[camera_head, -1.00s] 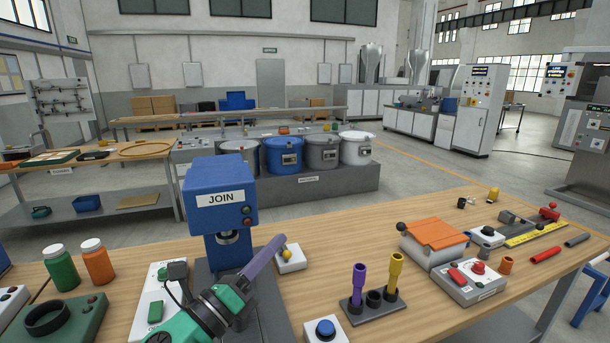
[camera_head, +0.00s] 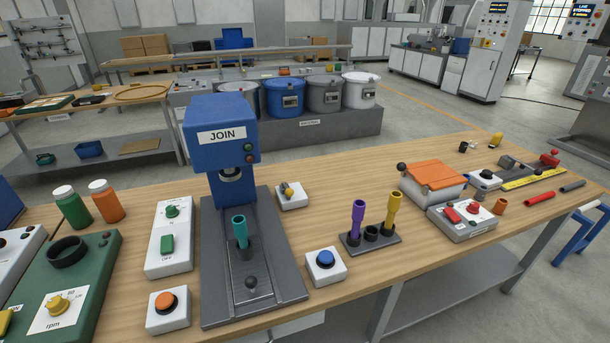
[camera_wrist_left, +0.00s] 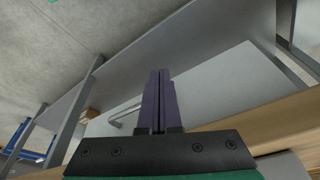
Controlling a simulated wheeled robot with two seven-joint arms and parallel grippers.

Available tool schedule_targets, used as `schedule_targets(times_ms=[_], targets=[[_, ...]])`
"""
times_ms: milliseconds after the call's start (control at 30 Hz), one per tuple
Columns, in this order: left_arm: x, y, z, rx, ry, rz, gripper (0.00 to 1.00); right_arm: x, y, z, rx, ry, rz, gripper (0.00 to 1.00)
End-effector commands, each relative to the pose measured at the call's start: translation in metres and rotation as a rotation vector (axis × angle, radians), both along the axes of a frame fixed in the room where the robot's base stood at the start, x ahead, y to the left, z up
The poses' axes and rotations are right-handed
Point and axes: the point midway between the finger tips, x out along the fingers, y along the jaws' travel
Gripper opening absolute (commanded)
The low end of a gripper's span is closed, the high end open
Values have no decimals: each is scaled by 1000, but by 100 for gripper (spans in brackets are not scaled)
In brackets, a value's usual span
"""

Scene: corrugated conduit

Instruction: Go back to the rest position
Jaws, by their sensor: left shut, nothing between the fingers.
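My left gripper (camera_wrist_left: 158,105) shows only in the left wrist view. Its two purple fingers are shut against each other with nothing between them. It is at the table edge (camera_wrist_left: 268,122), with the grey table side, a lower shelf and the floor beyond it. My arms and grippers are out of the head view. My right gripper is in neither view.
The wooden workbench (camera_head: 330,225) holds a blue JOIN press (camera_head: 222,150) with a teal piece (camera_head: 240,231) upright in its fixture. An orange button box (camera_head: 167,308), a blue button box (camera_head: 326,266) and a holder (camera_head: 370,239) with purple and yellow pieces stand near.

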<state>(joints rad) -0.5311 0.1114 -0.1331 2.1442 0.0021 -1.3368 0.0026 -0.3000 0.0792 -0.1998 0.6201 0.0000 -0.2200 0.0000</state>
Motion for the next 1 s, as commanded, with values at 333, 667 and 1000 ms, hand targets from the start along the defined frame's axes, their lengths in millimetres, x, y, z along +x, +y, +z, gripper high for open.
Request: schedule_targets(times_ms=[333, 667, 1000], targets=[[-63, 7, -189, 12, 99, -21, 0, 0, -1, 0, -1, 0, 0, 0], [-194, 31, -285, 24, 172, -42, 0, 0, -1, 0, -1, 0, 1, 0], [-200, 33, -287, 24, 174, -43, 0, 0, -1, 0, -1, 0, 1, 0]])
